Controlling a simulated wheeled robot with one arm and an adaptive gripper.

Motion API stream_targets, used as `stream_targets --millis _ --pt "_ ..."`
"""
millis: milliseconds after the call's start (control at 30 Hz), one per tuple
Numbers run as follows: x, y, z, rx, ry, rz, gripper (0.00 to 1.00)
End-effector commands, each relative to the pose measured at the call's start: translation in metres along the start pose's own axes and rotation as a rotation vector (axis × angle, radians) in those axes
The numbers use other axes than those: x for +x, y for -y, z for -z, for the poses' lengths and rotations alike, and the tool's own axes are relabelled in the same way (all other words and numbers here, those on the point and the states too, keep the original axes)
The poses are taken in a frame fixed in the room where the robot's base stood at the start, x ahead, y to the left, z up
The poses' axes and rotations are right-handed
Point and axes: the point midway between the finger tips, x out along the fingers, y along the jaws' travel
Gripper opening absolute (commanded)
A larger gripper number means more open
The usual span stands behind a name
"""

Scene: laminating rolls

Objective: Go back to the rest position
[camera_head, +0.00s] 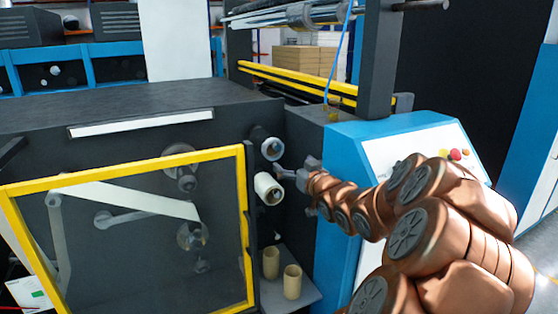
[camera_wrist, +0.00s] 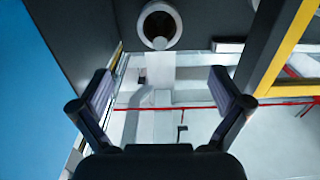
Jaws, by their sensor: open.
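My gripper (camera_head: 285,172) is in front of the dark machine face, at the end of my copper-coloured arm. In the wrist view my gripper (camera_wrist: 162,92) has its two fingers wide apart with nothing between them. An upper roll (camera_head: 271,149) and a lower white roll (camera_head: 268,188) sit on the machine, just left of my gripper. In the wrist view one white roll (camera_wrist: 158,24) shows end-on at the top, beyond the fingertips and apart from them. I cannot tell which of the two it is.
Two cardboard-coloured tubes (camera_head: 271,263) (camera_head: 292,281) stand on a small grey shelf (camera_head: 298,300) below. A yellow-framed clear door (camera_head: 130,167) is at left. A blue console with buttons (camera_head: 345,150) is close to my arm on the right. Yellow rails (camera_head: 300,84) run behind.

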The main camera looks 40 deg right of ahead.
Motion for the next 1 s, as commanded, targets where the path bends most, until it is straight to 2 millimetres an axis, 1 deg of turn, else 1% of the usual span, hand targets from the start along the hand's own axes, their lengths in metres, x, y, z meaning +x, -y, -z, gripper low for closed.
stream_targets --millis 300,367,433,567,600,667,767,867,967,1000 --pt "-0.001 0.001 -0.001 -0.001 0.004 0.001 1.0" --pt "0.0 0.005 -0.003 -0.004 0.02 0.002 1.0" --pt "0.003 0.015 -0.009 -0.01 0.057 0.004 1.0" --pt "0.006 0.044 -0.031 -0.028 0.193 0.005 1.0" --pt "0.005 0.055 -0.038 -0.036 0.24 0.006 1.0" --pt "0.001 0.071 -0.05 -0.049 0.314 0.005 1.0" --pt "-0.01 0.096 -0.071 -0.068 0.44 0.007 1.0" --pt "-0.029 0.122 -0.089 -0.091 0.571 0.009 1.0" --pt "-0.054 0.149 -0.108 -0.112 0.703 0.018 1.0" --pt "-0.066 0.159 -0.114 -0.122 0.755 0.021 1.0"
